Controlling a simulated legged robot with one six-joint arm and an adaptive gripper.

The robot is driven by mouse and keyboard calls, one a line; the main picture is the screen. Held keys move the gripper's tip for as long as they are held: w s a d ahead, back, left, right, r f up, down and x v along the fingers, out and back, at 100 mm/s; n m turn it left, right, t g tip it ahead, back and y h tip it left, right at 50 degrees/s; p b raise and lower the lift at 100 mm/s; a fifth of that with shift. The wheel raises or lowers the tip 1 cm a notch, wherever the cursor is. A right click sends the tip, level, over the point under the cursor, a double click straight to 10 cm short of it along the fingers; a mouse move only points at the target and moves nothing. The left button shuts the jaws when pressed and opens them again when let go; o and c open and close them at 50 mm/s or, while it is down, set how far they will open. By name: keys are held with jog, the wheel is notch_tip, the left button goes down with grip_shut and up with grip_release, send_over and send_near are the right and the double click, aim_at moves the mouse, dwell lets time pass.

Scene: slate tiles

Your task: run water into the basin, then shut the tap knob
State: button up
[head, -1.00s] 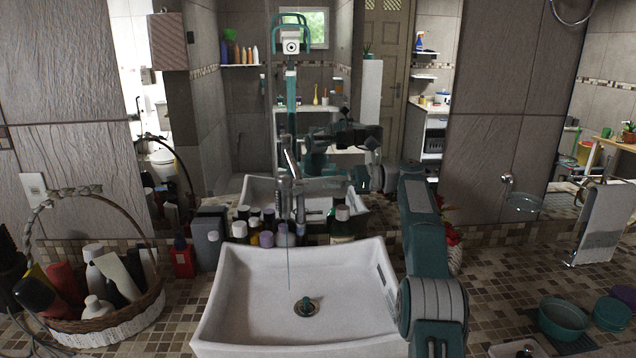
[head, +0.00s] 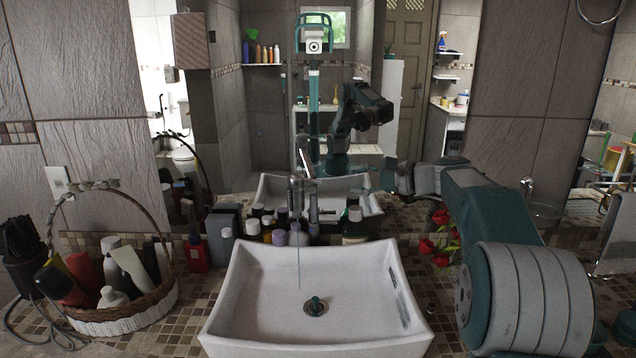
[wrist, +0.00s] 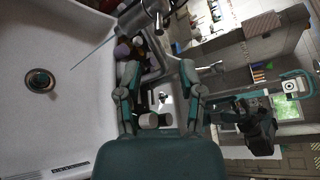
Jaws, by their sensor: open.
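The white basin (head: 250,290) stands on the counter, its drain (head: 316,305) in the middle; the basin (wrist: 55,125) also fills the left of the wrist view. The chrome tap (head: 296,195) rises behind it, and it shows at the top of the wrist view (wrist: 140,18). A thin stream of water (head: 298,265) falls from its spout into the basin. My gripper (head: 370,192) is right of the tap. In the wrist view its fingers (wrist: 157,98) are apart, with nothing clearly held.
Several bottles (head: 270,228) stand close behind the basin. A wicker basket (head: 125,312) of toiletries is at the left. Red flowers (head: 440,232) are beside my arm. A large mirror behind the tap reflects me and the room.

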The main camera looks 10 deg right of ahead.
aim_at(322, 182)
jog(key=x, duration=1)
jog(key=shift+w+a+f, duration=0.15)
jog(key=shift+a, duration=0.25)
grip_shut()
